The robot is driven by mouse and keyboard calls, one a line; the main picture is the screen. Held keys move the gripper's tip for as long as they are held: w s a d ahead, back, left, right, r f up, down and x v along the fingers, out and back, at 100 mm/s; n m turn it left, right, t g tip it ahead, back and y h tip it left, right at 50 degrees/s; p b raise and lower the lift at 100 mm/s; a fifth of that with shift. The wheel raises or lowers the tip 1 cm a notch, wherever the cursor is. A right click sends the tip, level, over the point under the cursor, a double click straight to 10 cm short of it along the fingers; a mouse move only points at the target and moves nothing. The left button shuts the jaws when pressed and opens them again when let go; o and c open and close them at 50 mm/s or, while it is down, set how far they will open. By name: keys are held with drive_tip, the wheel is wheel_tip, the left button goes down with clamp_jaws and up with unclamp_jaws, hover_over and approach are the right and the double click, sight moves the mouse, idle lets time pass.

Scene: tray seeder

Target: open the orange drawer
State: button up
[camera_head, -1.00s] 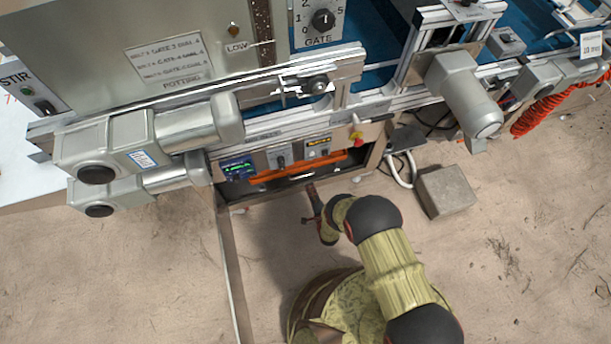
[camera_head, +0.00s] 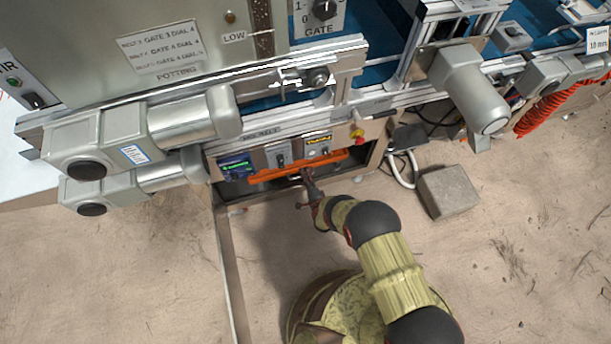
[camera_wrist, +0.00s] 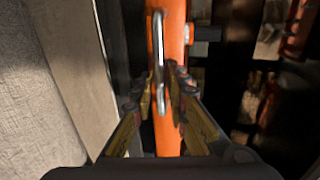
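The orange drawer (camera_head: 275,173) shows as a narrow orange strip below the control panel. In the wrist view the drawer front (camera_wrist: 170,135) runs upright through the picture, with a metal bar handle (camera_wrist: 159,50) on it. My gripper (camera_head: 308,178) is at the drawer front, right of the strip's middle. In the wrist view my gripper (camera_wrist: 160,82) is open, with one finger on each side of the handle. I see a gap between the left finger and the bar; whether the right finger touches it I cannot tell. The drawer looks shut.
The control panel (camera_head: 263,160) with a lit display and knobs sits just above the drawer. Grey motors (camera_head: 180,122) stick out at the left.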

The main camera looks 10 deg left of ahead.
drive_tip(key=shift+c, duration=0.4)
clamp_jaws()
